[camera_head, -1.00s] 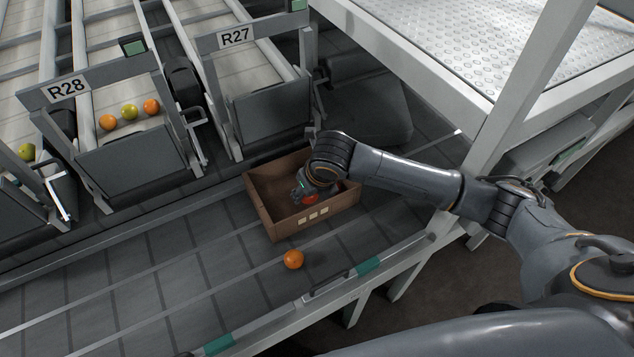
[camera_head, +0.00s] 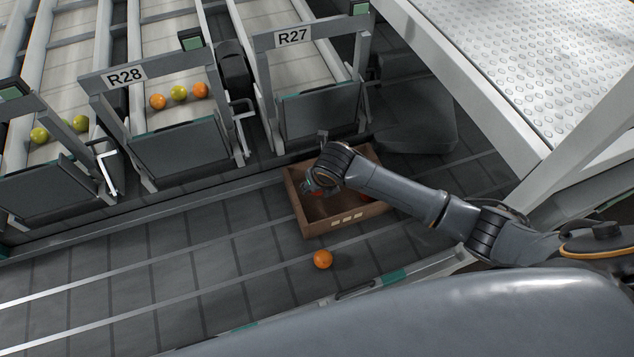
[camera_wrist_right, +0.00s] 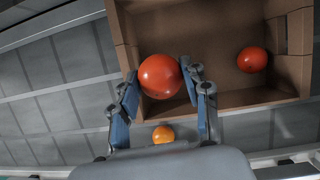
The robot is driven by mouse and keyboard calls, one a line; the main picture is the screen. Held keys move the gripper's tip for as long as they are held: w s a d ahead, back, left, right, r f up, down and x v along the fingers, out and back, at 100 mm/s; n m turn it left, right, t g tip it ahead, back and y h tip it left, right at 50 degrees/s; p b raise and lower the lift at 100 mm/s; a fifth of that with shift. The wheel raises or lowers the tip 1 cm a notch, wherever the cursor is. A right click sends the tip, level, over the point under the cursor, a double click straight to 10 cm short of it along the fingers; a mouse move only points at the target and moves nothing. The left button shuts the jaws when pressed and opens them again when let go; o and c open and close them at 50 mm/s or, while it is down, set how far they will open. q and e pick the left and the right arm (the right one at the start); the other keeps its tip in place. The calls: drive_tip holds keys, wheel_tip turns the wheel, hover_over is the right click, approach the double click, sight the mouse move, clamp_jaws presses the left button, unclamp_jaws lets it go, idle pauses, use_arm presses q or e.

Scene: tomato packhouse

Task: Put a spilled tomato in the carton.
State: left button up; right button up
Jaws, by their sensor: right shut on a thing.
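The brown open carton (camera_head: 322,227) stands on the grey belt, and its wall also shows in the right wrist view (camera_wrist_right: 125,55). My right gripper (camera_head: 313,190) is over the carton's left part. In the right wrist view, its fingers (camera_wrist_right: 162,88) are closed around a red tomato (camera_wrist_right: 160,76), which shows above the carton's inside; its exact height is unclear. A second red tomato (camera_wrist_right: 252,60) lies inside the carton, by its right part. An orange tomato (camera_head: 322,259) lies on the belt in front of the carton; it also shows in the wrist view (camera_wrist_right: 163,134). My left gripper is out of view.
Several orange and green-yellow tomatoes lie in the chutes at the left. A metal platform (camera_head: 530,70) is at the right. The belt left of the carton is clear.

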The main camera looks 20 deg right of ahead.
wheel_tip(320, 180, down, 2)
drive_tip(key=shift+f+b, duration=0.1)
drive_tip(key=shift+b, duration=0.7)
use_arm(q)
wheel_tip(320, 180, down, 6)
drive_tip(key=b, duration=0.3)
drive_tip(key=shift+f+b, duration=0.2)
drive_tip(key=shift+b, duration=0.2)
use_arm(e)
drive_tip(key=shift+f, duration=3.75)
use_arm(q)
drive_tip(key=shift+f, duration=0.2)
use_arm(e)
drive_tip(key=shift+f, duration=0.6)
drive_tip(key=o, duration=0.9)
drive_tip(key=shift+c, duration=0.2)
drive_tip(key=c, duration=0.3)
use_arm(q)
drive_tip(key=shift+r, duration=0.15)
use_arm(e)
drive_tip(key=shift+r, duration=0.1)
